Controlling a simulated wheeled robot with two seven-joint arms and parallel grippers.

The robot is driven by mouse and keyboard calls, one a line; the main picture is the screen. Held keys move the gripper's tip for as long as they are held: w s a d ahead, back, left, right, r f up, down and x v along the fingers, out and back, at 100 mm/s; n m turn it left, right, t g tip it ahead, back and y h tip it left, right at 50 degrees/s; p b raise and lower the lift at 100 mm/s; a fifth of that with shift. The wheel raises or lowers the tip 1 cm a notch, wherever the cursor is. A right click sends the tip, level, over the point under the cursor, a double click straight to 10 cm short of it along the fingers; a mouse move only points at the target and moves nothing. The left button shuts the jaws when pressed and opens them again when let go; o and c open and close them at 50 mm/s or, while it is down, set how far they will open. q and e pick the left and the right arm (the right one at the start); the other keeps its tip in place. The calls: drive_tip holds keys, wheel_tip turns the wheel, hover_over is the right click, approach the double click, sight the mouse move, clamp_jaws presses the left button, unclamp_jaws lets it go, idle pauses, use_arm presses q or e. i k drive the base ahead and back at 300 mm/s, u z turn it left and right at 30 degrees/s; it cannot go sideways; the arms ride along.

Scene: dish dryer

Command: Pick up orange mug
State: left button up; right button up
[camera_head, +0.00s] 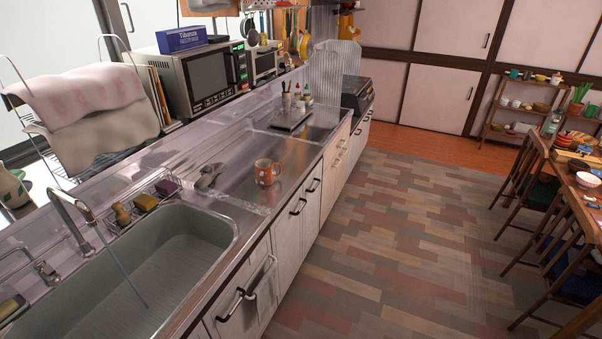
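An orange mug (266,173) with a light pattern stands upright on the steel counter (240,190), right of the sink and near the counter's front edge. Its handle points to the right. Nothing touches it. Neither of my grippers shows in the head view.
The sink (165,270) with its faucet (75,215) is at the lower left. A grey object (208,175) lies left of the mug. Sponges (146,202) sit on a rack behind the sink. A microwave (200,78) stands behind. The floor (390,220) before the counter is clear; chairs stand right.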

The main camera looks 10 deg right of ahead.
sight(265, 173)
drive_tip(key=z, duration=0.6)
drive_tip(key=k, duration=0.75)
drive_tip(key=z, duration=0.9)
drive_tip(key=k, duration=0.55)
drive_tip(key=z, duration=0.25)
drive_tip(key=i, duration=1.95)
drive_tip(key=u, duration=0.45)
drive_tip(key=i, duration=2.25)
drive_tip(key=u, duration=0.8)
drive_tip(key=i, duration=1.5)
drive_tip(key=u, duration=2)
drive_tip(key=i, duration=1.15)
drive_tip(key=u, duration=1.05)
